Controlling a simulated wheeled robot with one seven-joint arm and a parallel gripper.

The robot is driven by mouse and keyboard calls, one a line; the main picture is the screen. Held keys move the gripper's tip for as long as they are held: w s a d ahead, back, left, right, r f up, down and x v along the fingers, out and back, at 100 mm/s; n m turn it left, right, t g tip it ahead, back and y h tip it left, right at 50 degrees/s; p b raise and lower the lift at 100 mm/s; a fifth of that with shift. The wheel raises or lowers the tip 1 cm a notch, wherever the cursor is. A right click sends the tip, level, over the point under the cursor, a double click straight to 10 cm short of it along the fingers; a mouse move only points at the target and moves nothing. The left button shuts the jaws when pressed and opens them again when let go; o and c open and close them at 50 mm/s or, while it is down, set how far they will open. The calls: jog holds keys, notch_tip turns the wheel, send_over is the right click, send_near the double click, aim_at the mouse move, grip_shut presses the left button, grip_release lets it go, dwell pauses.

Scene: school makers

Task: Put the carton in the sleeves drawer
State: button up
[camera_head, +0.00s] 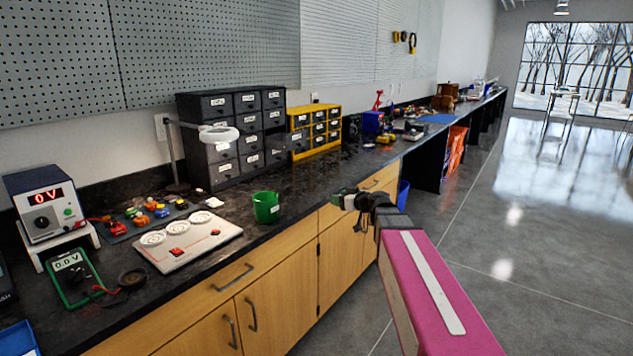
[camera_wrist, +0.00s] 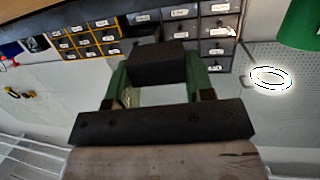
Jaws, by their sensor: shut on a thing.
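My gripper (camera_head: 345,200) is held out past the front edge of the bench, above the wooden cabinets. In the wrist view its green fingers (camera_wrist: 157,82) are closed on a dark block-shaped thing, which I take to be the carton (camera_wrist: 160,60). It is hard to make out in the head view. The grey drawer cabinet (camera_head: 222,177) stands at the back of the bench, well beyond my gripper. One drawer (camera_head: 274,147) in its right column appears pulled out. The small white labels are too blurred to read, so I cannot tell which is the sleeves drawer.
A yellow drawer cabinet (camera_head: 315,128) stands right of the grey one. A ring lamp (camera_head: 218,134) hangs in front of the grey drawers. A green cup (camera_head: 266,207) and a white panel (camera_head: 187,238) occupy the near bench. Open floor (camera_head: 540,230) lies to the right.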

jog(key=w+d+r+m+t+h, duration=0.2)
jog(key=d+r+m+h, duration=0.2)
jog(key=r, duration=0.5)
jog(key=w+d+r+m+t+h, duration=0.2)
jog(key=r+h, duration=0.4)
jog(key=r, duration=0.4)
jog(key=w+d+m, duration=0.1)
jog(key=d+m, duration=0.1)
jog(key=shift+w+d+m+h, duration=0.25)
jog(key=shift+m+h, duration=0.05)
jog(key=shift+h, duration=0.1)
